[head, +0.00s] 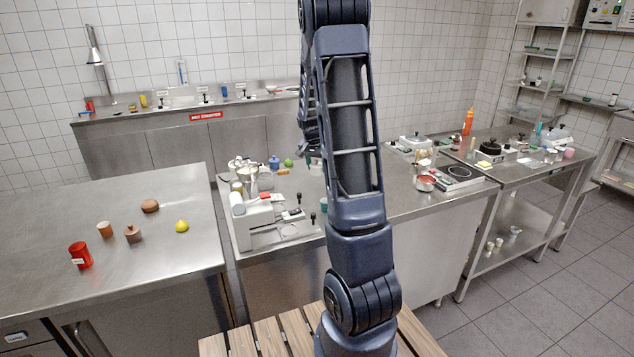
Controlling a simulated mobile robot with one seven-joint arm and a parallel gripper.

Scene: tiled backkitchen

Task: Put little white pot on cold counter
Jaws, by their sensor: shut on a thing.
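My arm rises through the middle of the head view and folds back down behind itself. I cannot pick out the little white pot for certain. No counter in view carries a readable cold label. The back counter (140,122) bears a red sign (206,115) that seems to read "HOT STARTER".
The left steel table (60,215) holds a red can (80,255), small brown pots (133,234) and a yellow lemon (182,226), with wide bare areas. A slicer-like machine (262,215) crowds the middle counter. A red saucepan (425,183) stands near a hob (455,173).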

